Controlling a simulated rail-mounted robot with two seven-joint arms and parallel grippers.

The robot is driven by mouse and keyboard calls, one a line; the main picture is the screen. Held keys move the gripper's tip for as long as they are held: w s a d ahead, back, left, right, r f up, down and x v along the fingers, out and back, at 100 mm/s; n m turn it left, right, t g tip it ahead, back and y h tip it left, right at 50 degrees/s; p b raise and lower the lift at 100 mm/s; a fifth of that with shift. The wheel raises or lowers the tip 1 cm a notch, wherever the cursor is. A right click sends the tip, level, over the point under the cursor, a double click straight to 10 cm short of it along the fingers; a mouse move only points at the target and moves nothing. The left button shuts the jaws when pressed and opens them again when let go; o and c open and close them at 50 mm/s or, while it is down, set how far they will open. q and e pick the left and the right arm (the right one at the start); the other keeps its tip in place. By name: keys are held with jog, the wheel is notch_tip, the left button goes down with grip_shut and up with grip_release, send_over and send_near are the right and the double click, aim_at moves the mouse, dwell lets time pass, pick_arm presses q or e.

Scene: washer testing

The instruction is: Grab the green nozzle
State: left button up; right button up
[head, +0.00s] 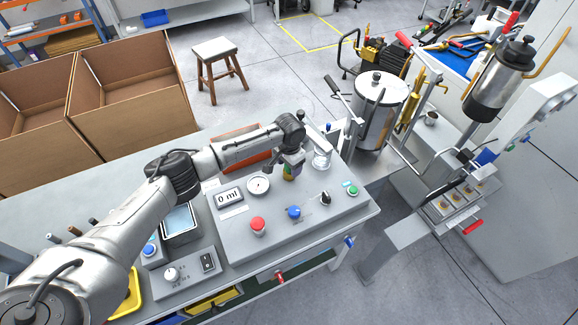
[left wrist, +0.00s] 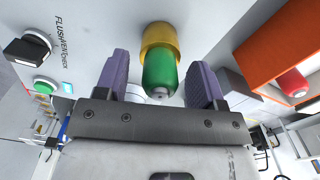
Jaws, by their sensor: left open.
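The green nozzle (left wrist: 160,72) has a yellow collar (left wrist: 159,38) and a pale tip; in the left wrist view it is between the two purple fingers of my left gripper (left wrist: 160,78). The gripper is open, with a visible gap on each side of the nozzle. In the head view the green nozzle (head: 288,174) shows just below my left gripper (head: 291,164), above the grey test panel (head: 300,235), mostly hidden by the gripper. My right gripper is in neither view.
On the panel are a gauge (head: 258,185), a display reading 0 ml (head: 229,197), a red button (head: 258,226) and a blue knob (head: 294,212). A clear cup (head: 321,160) stands close right of my gripper. An orange bin (head: 247,160) lies behind my arm.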

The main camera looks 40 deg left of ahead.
pick_arm(q)
jog(key=shift+c, duration=0.4)
jog(key=c, duration=0.9)
jog(key=shift+c, duration=0.2)
